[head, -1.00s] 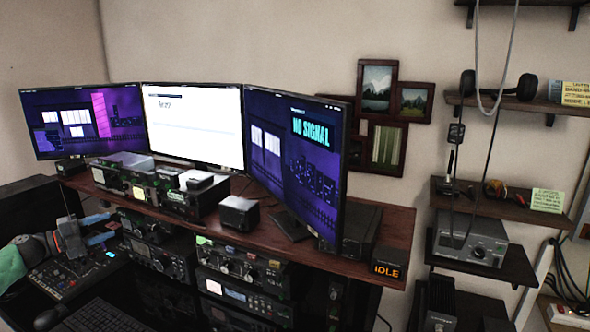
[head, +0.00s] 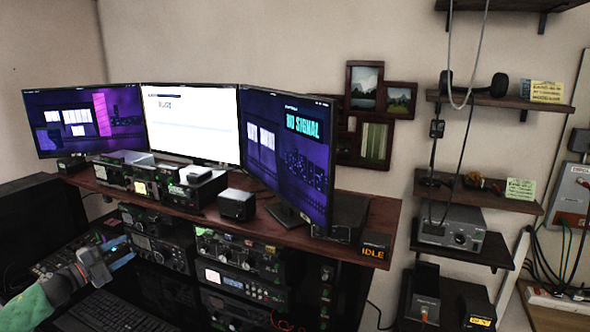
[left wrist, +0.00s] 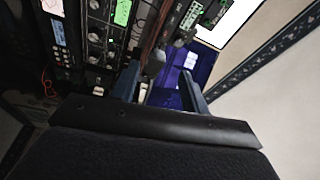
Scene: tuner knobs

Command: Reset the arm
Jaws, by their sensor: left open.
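My left arm comes in at the lower left of the head view, in a green sleeve. Its left gripper (head: 121,252), with blue fingers, is open and empty, in front of the radio stack (head: 160,250) and above the desk. In the left wrist view the two fingers of the left gripper (left wrist: 162,88) stand apart with nothing between them. My right gripper is not in view.
Three monitors (head: 190,122) stand on the wooden shelf (head: 345,248) above the radios. A keyboard (head: 105,314) lies below the left gripper. An orange "IDLE" sign (head: 373,252) is at the shelf's right end. Wall shelves (head: 480,195) are at the right.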

